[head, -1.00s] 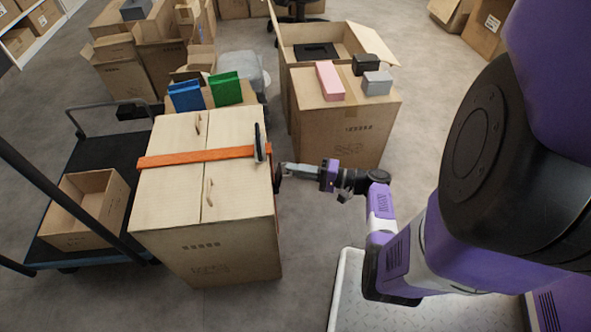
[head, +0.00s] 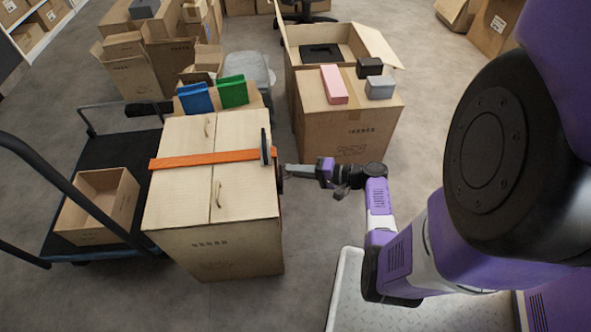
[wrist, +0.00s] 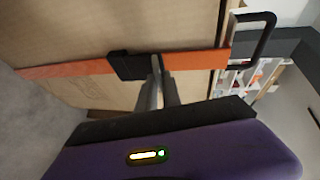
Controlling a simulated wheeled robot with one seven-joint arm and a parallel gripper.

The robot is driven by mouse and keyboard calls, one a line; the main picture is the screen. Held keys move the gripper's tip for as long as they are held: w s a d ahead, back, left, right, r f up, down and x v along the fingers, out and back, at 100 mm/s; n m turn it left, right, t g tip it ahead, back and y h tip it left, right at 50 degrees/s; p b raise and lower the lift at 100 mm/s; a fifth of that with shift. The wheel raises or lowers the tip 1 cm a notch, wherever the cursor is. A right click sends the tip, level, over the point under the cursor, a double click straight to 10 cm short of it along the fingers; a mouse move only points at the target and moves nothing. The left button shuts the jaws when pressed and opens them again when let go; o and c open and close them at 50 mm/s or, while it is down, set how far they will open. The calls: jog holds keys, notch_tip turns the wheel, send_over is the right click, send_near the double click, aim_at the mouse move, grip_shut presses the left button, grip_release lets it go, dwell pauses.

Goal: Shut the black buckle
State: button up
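A closed carton (head: 215,240) has an orange strap (head: 190,160) across its top and down its right side. The strap also shows in the wrist view (wrist: 75,69). The black buckle (wrist: 131,66) is on the strap against the side of the carton; its black loop-shaped lever (wrist: 263,42) stands out from the strap at right. In the head view the lever (head: 265,147) rises at the carton's top right edge. My gripper (head: 289,170) is beside the carton's right side. Its fingers (wrist: 159,72) look shut and empty, with tips at the buckle's right end. Contact is unclear.
Another carton (head: 345,130) stands behind my gripper with a pink block (head: 334,85) and smaller boxes on it. A cart (head: 105,165) with an open box (head: 100,205) is at left. Bare floor lies between the cartons.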

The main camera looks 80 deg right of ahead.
jog(key=o, duration=0.4)
jog(key=p+v, duration=0.1)
jog(key=v, duration=0.6)
jog(key=shift+s, duration=0.4)
